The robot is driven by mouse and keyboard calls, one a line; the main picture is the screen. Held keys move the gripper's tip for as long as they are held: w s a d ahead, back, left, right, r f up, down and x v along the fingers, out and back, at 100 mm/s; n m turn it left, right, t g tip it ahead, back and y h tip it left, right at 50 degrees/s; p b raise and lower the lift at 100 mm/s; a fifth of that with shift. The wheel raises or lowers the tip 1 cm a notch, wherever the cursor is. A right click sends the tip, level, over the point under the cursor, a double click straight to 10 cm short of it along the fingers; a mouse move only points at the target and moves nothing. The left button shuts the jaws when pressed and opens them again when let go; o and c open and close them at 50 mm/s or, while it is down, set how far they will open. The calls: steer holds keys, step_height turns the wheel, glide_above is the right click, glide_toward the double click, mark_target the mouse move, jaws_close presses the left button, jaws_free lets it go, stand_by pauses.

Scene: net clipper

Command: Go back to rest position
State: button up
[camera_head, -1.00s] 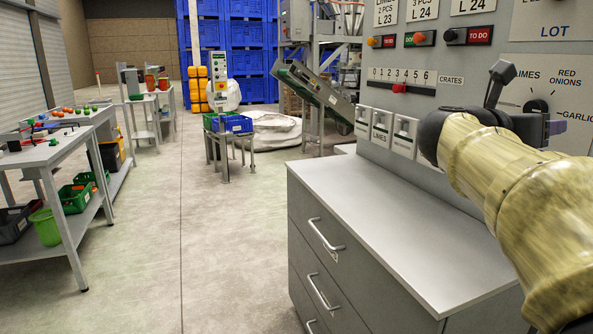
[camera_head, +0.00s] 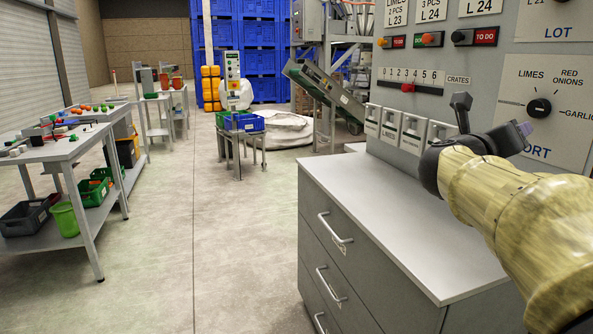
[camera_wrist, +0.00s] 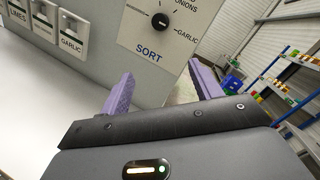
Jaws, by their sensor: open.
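My gripper (camera_wrist: 165,95) shows in the wrist view with its two purple fingers spread apart and nothing between them. In the head view the gripper is mostly hidden behind my arm's wrist, with one purple finger showing near the panel. The grey control panel (camera_head: 440,65) stands behind it. Its black SORT knob (camera_head: 539,107) lies between the LIMES, RED ONIONS and GARLIC labels and also shows in the wrist view (camera_wrist: 160,21). The fingers appear apart from the knob.
A grey drawer cabinet (camera_head: 350,240) stands below the panel, its top bare. A work table (camera_head: 60,148) with small items and bins is at the left. A blue crate (camera_head: 244,121) sits on a stand further back. The floor between them is clear.

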steer(key=w+a+f+n+t+y, duration=0.1)
steer(key=w+a+f+n+y, duration=0.1)
steer(key=a+f+n+y, duration=0.75)
steer(key=w+a+f+n+t+y, duration=0.1)
steer(key=w+a+f+n+y, duration=0.2)
steer(key=a+f+n, duration=0.75)
steer(key=s+a+f+n+g+y, duration=0.3)
steer(key=s+f+n+g, duration=0.7)
steer(key=s+f+n, duration=1.2)
step_height(320, 180, up, 32)
steer(key=w+m+p, duration=0.2)
steer(key=p, duration=3.1)
steer(key=shift+f, duration=0.25)
